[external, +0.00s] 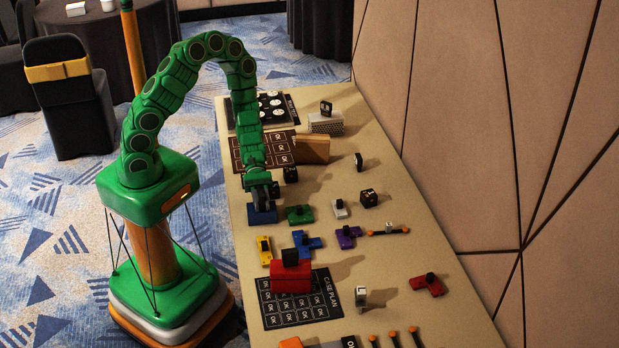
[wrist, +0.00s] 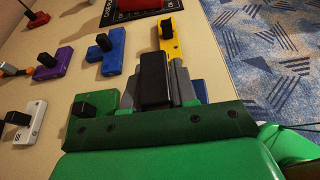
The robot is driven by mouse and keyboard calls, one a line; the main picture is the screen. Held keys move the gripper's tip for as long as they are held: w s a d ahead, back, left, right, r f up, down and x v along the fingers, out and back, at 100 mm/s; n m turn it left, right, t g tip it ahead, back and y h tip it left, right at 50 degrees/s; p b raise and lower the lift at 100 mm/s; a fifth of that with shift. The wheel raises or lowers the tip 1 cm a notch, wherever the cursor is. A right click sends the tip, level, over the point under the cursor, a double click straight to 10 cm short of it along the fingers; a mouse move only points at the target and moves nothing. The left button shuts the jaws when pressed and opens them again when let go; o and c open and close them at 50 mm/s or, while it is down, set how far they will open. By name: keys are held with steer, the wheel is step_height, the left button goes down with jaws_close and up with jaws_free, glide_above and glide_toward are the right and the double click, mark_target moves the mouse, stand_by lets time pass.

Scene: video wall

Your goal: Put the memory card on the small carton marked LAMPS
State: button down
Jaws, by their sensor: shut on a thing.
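My gripper (external: 262,198) is low over the near-left side of the table and points down. It is shut on the black knob (wrist: 155,78) of a flat blue piece, which I take for the memory card (external: 262,216). In the wrist view a blue edge of the card (wrist: 199,88) shows beside the fingers; the rest is hidden. I cannot tell whether the card touches the table. No LAMPS lettering can be read. A small brown carton (external: 313,151) and a pale speckled box (external: 326,124) with a dark item on it stand farther back; I cannot tell which is meant.
A green piece (external: 300,215) lies close to the right of my gripper. A yellow piece (external: 264,253), a blue T-shaped piece (external: 303,246) and a white piece (external: 340,210) are near. A dark cube (external: 368,198) stands farther right. A panelled wall (external: 450,110) borders the far side.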

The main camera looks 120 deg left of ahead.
steer(key=c, duration=0.9)
jaws_free()
steer(key=shift+r, duration=0.15)
steer(key=shift+v, duration=6)
